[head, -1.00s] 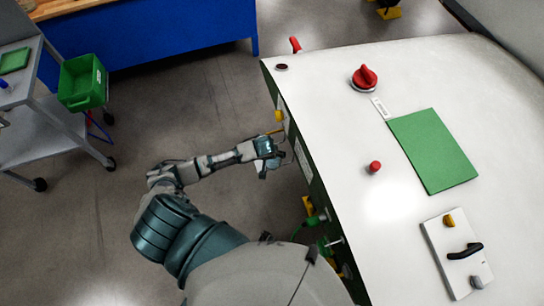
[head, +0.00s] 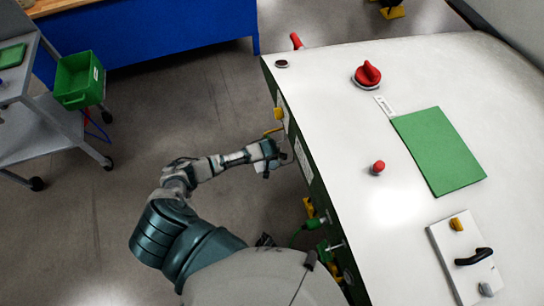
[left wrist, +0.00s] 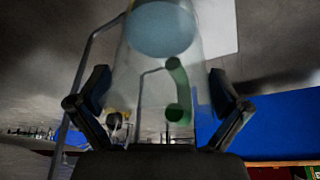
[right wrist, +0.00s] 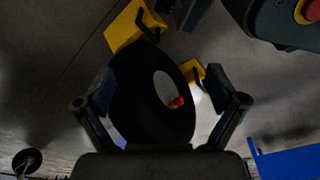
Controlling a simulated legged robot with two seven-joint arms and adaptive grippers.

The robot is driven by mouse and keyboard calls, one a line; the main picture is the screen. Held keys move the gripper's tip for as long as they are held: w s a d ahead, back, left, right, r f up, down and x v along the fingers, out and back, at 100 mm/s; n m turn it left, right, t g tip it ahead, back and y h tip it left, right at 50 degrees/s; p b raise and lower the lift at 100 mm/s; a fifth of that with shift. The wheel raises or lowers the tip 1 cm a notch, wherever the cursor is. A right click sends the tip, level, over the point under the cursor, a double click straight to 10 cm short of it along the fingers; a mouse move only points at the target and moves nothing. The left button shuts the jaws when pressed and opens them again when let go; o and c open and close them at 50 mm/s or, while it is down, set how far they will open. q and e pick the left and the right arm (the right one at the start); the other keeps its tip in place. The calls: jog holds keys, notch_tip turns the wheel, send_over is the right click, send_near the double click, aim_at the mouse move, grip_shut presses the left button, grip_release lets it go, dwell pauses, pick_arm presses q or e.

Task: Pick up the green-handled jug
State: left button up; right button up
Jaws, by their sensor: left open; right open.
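The clear jug (left wrist: 145,75) with a green handle (left wrist: 178,92) fills the middle of the left wrist view. A pale blue oval (left wrist: 162,28) shows in its upper part. My left gripper (left wrist: 160,105) is open, with one finger on each side of the jug; I cannot tell whether they touch it. In the head view the left gripper (head: 268,155) is beside the white-topped stand, and I cannot make out the jug there. My right gripper (right wrist: 162,100) is open in the right wrist view, with a dark rounded shape (right wrist: 135,110) beyond its fingers.
The white-topped stand (head: 350,150) has red knobs, a green mat (head: 438,150) and a black handle (head: 474,257). A grey cart (head: 40,135) with a green bin (head: 80,88) stands left. A blue bench (head: 180,45) is behind. Floor (head: 100,240) between is clear.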

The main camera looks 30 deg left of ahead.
pick_arm(q)
jog(key=c, duration=1.2)
jog(key=shift+r, duration=0.6)
jog(key=v, duration=0.1)
jog(key=p+v, duration=0.1)
jog(key=shift+s+a+r, duration=0.2)
jog(key=shift+r, duration=0.15)
jog(key=s, duration=0.5)
jog(key=s+a+r+p, duration=0.1)
jog(key=s, duration=0.4)
jog(key=s+p, duration=0.1)
jog(key=s, duration=0.3)
jog(key=shift+s+a+r, duration=0.2)
jog(key=shift+s+a, duration=0.2)
pick_arm(e)
jog(key=s+d+f, duration=0.1)
jog(key=s+f, duration=0.4)
jog(key=s, duration=0.2)
jog(key=shift+f, duration=0.25)
jog(key=shift+d, duration=0.15)
